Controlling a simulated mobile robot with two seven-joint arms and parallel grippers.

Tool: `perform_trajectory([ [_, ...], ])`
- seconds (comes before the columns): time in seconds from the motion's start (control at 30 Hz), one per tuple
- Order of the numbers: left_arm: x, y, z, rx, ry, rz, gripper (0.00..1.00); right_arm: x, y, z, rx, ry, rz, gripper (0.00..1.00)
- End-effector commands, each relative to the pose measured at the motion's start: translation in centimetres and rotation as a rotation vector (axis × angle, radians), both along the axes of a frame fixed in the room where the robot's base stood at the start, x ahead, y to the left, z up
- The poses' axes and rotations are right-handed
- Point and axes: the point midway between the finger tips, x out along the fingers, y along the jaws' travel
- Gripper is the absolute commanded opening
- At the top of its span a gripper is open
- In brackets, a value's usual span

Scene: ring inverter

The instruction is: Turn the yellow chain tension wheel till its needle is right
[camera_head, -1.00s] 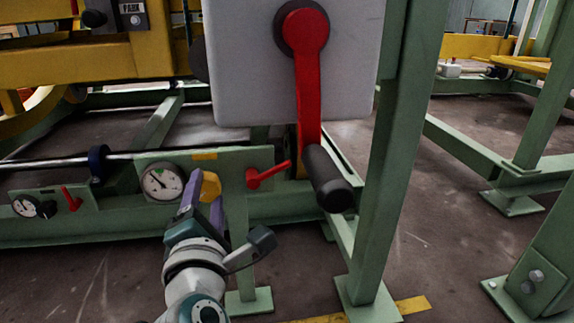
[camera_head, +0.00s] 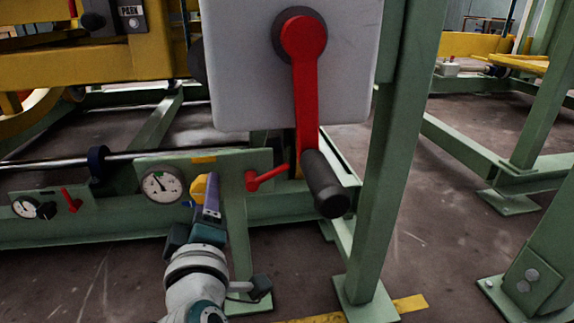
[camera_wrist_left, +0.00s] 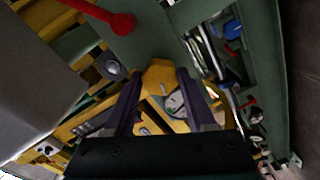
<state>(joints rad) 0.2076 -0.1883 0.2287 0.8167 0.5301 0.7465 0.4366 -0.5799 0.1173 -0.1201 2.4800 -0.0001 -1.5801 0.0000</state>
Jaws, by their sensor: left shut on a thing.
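The yellow chain tension wheel (camera_head: 200,188) sits on the green panel (camera_head: 236,164), just right of a round white dial gauge (camera_head: 162,186) with a dark needle. The needle points up and to the left; the fine scale is too small to read. My left gripper (camera_head: 206,190) is shut on the yellow wheel and hides part of it. In the left wrist view the wheel (camera_wrist_left: 160,78) lies between the two purple fingers (camera_wrist_left: 157,92), with the gauge (camera_wrist_left: 176,103) partly seen behind it. My right gripper is not in view.
A red lever (camera_head: 266,178) sticks out of the panel just right of the wheel. A large red crank with a black handle (camera_head: 326,184) hangs above right. A green post (camera_head: 388,160) stands further right. A second gauge (camera_head: 26,207) and red lever are at left.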

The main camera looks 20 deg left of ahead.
Motion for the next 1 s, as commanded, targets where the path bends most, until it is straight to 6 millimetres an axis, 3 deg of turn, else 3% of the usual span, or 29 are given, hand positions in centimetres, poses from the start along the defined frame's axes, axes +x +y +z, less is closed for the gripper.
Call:
perform_trajectory([
  [1.0, -0.03, 0.12, 0.04, 0.819, 0.499, 0.000, 0.00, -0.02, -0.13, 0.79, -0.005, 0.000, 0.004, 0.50],
])
